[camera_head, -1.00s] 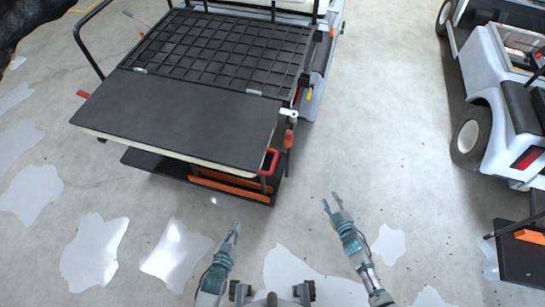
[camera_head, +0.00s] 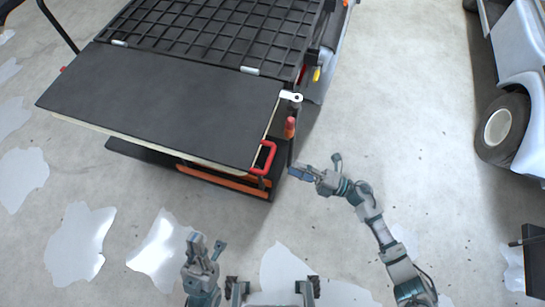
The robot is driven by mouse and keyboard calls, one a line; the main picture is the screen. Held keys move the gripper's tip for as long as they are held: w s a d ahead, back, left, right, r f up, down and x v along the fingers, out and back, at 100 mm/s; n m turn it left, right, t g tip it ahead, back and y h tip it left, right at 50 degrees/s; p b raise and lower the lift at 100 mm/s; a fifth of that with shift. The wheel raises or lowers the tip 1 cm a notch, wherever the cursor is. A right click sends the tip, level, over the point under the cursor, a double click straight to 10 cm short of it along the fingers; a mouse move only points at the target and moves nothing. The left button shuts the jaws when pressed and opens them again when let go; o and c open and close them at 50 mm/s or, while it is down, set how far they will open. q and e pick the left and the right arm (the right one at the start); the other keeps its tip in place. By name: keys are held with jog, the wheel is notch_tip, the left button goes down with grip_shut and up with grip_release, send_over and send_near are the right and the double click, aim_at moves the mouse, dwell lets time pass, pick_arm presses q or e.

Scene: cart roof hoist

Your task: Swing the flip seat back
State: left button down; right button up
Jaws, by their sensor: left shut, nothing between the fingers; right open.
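The flip seat shows as a flat black panel (camera_head: 165,103) folded out level at the rear of the cart, hinged to a black gridded panel (camera_head: 220,35) behind it. A red handle (camera_head: 264,158) is at its right front corner. A red-topped lever (camera_head: 290,127) and a white latch piece (camera_head: 291,96) are at its right edge. My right gripper (camera_head: 314,170) is open and empty, just right of the red handle and apart from it. My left gripper (camera_head: 203,247) is shut and empty, over the floor in front of the cart.
An orange bar (camera_head: 225,181) and a dark footboard (camera_head: 130,149) sit below the panel. A white cart with a black wheel (camera_head: 502,128) stands at the right. The grey floor (camera_head: 410,110) between the carts is clear.

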aim_at(269, 159)
jog(key=x, duration=0.9)
jog(key=shift+s+a+b, duration=0.2)
jog(key=shift+a+b, duration=0.1)
jog(key=shift+b, duration=0.1)
jog(key=shift+d, duration=0.4)
jog(key=shift+c, duration=0.6)
jog(key=shift+a, duration=0.25)
grip_shut()
